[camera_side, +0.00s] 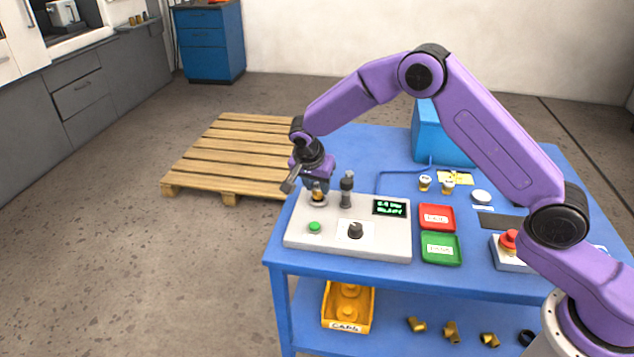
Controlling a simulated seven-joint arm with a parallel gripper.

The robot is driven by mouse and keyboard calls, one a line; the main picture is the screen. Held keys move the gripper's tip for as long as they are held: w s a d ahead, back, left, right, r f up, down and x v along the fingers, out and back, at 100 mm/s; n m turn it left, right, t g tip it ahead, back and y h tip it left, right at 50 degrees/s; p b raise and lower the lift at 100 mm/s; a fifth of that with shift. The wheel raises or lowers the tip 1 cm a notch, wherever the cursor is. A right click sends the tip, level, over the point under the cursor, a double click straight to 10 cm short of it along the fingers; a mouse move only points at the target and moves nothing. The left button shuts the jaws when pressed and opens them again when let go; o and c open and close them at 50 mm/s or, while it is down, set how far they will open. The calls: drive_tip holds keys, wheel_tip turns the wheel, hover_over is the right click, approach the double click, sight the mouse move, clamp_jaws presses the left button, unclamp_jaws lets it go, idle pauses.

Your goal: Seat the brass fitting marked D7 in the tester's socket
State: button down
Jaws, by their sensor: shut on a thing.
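My gripper (318,187) points down over the back left of the white tester (290,239). It is shut on a small brass fitting (318,197). The fitting is right above or in the round metal socket (318,205) on the tester's top; I cannot tell whether it is fully down. No marking on it can be read. The tester has a small screen (390,207) with green text, a green button (314,227) and a black knob (355,231). A dark upright post (347,190) stands just right of the socket.
A red tray (437,217) and a green tray (440,248) lie right of the tester. A red emergency button (509,240) is farther right. A blue box (440,140) stands behind.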

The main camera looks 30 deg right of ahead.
drive_tip(key=shift+f, duration=0.65)
idle(0.8)
drive_tip(key=shift+c, duration=1.6)
unclamp_jaws()
drive_tip(key=shift+r, duration=0.1)
drive_tip(key=shift+r, duration=3.7)
